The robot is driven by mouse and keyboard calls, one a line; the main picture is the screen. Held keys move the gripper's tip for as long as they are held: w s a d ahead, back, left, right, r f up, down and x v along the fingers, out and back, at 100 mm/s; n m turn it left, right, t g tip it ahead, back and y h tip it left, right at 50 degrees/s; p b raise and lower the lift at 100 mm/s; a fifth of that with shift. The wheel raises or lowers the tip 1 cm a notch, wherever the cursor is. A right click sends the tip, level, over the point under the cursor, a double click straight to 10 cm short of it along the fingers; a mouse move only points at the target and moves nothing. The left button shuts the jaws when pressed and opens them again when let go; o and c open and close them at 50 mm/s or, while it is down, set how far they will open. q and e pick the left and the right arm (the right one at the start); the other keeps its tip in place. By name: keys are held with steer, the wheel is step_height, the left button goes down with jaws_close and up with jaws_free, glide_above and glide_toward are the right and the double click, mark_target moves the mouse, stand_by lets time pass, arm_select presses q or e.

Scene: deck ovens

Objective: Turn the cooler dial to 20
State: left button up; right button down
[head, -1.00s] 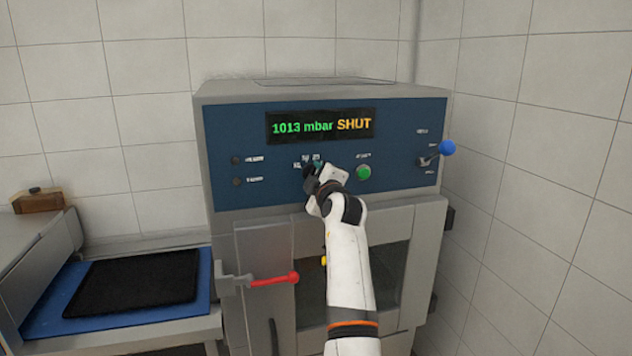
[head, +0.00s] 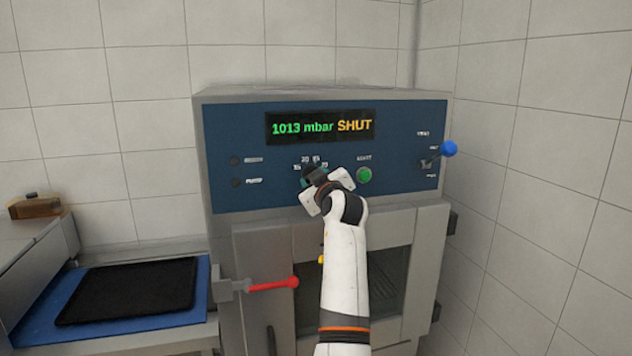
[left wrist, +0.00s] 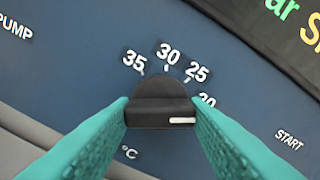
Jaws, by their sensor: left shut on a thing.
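The black cooler dial (left wrist: 162,104) fills the middle of the left wrist view, with a raised bar across it. My left gripper (left wrist: 162,116) is shut on this bar, one teal finger at each end. A white pointer line (left wrist: 182,120) on the bar's right end points right in that view. The 20 mark (left wrist: 207,100) lies close above that end, partly hidden by the right finger, so exact alignment cannot be told. The 25, 30 and 35 marks run leftward over the dial. In the head view my left gripper (head: 313,184) covers most of the dial.
The blue panel has a green start button (head: 364,175) close right of my gripper and a blue-knobbed lever (head: 449,148) farther right. The display (head: 320,127) above reads 1013 mbar SHUT. A red door handle (head: 273,284) sticks out below. A black tray (head: 128,291) lies at left.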

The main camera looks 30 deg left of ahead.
arm_select(q)
steer(key=shift+r, duration=0.35)
steer(key=o, duration=1)
steer(key=shift+a+f, duration=0.15)
steer(key=shift+f, duration=0.15)
